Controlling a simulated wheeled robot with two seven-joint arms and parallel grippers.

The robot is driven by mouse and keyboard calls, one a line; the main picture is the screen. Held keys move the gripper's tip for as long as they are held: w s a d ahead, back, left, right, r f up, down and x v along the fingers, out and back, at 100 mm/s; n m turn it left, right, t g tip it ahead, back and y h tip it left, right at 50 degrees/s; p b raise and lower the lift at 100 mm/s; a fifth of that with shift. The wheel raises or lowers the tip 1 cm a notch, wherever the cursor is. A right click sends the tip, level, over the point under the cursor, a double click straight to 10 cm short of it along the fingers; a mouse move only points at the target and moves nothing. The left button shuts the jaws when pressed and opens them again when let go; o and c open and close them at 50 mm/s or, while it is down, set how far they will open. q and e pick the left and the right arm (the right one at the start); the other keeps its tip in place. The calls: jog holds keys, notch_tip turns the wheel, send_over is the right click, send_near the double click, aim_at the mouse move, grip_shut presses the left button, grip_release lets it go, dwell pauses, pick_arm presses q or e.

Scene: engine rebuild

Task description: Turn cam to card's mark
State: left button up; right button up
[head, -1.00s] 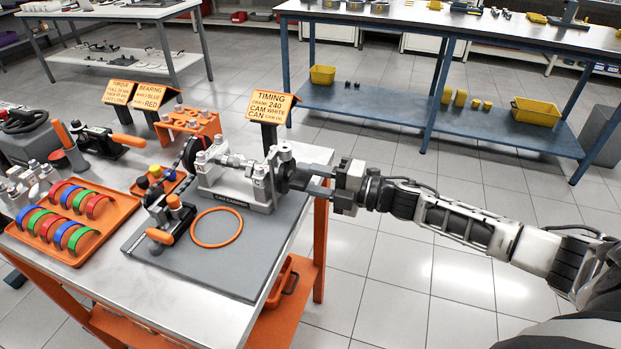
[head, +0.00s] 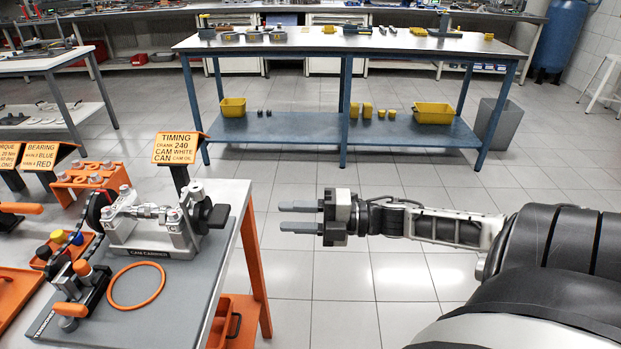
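The cam carrier (head: 152,241) stands on the grey mat at the right end of the workbench. It holds a metal camshaft (head: 147,212) lying across it, with a dark knob (head: 208,211) at its right end. The orange timing card (head: 178,149) stands behind it and reads "CRANK 240, CAM WHITE". My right gripper (head: 282,218) is in the air over the floor, to the right of the bench and apart from the knob. Its two fingers are spread and empty, pointing left. Any mark on the cam is too small to tell. My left gripper is out of view.
An orange ring (head: 136,287) and an orange-handled tool (head: 84,283) lie on the grey mat (head: 177,302). Bearing and torque cards stand at the left. A blue-legged table (head: 345,42) stands at the back. The floor around my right gripper is clear.

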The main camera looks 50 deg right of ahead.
jog(key=shift+v, duration=1.65)
jog(key=shift+w, duration=0.1)
jog(key=s+a+f+m+h, duration=0.2)
jog(key=a+f+m+h, duration=0.75)
jog(key=m, duration=0.65)
jog(key=s+a+m+g+h, duration=0.1)
jog(key=s+a+m+g, duration=0.35)
jog(key=s, duration=0.25)
jog(key=s+a+m+g+h, duration=0.1)
jog(key=s+a+m+g, duration=0.3)
jog(key=s, duration=0.3)
jog(key=w+a+f+t+y, duration=0.2)
jog(key=w+a+f+t, duration=0.2)
jog(key=w+f+t, duration=0.1)
jog(key=shift+w+a+f+n, duration=0.3)
jog(key=shift+w+f+n, duration=0.05)
jog(key=shift+w+f, duration=0.4)
